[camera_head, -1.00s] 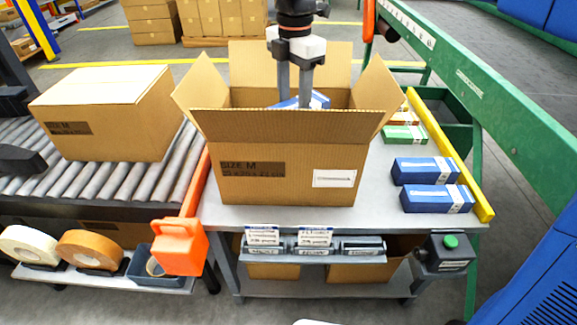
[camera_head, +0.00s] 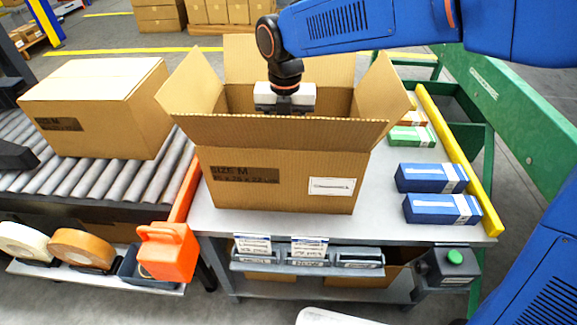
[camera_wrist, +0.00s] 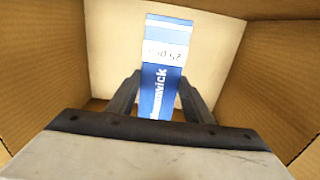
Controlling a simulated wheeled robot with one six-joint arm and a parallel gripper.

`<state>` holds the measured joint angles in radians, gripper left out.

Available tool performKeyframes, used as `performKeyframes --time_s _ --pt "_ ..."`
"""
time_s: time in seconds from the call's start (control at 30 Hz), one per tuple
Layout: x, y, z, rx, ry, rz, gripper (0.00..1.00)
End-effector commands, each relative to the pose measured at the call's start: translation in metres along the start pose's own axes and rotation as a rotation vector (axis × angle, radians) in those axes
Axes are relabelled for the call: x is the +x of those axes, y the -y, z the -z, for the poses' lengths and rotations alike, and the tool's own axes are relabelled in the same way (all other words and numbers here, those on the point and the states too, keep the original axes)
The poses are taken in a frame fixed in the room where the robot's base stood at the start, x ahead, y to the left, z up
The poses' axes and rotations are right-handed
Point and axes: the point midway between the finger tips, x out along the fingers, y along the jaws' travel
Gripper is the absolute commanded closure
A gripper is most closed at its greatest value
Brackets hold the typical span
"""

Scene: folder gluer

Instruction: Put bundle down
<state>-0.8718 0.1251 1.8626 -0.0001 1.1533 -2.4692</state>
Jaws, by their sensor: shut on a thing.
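My gripper (camera_wrist: 160,100) reaches down inside the open cardboard box (camera_head: 275,180) marked SIZE M, and its fingers are hidden by the box's near wall in the head view. In the wrist view my gripper is shut on a blue bundle (camera_wrist: 166,60) with a white label band, one finger on each side of it. The bundle is hidden in the head view. The pale box floor (camera_wrist: 110,45) shows beyond it; I cannot tell whether the bundle touches the floor. The box stands on a grey table (camera_head: 385,225) with its flaps spread open.
Two blue bundles (camera_head: 432,178) lie right of the box, with a green one (camera_head: 412,136) behind them, beside a yellow rail (camera_head: 455,155). A closed carton (camera_head: 95,110) sits on the roller conveyor (camera_head: 130,182) at left. An orange tool (camera_head: 168,252) hangs at the table's front left.

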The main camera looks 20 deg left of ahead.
Motion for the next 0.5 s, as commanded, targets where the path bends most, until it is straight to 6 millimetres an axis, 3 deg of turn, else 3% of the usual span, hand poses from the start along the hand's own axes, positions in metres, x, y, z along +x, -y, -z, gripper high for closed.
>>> performKeyframes --time_s 0.2,0.5 --pt "0.035 0.001 0.001 0.001 -0.002 0.001 0.8" --pt "0.057 0.001 0.001 0.002 -0.002 0.002 0.8"
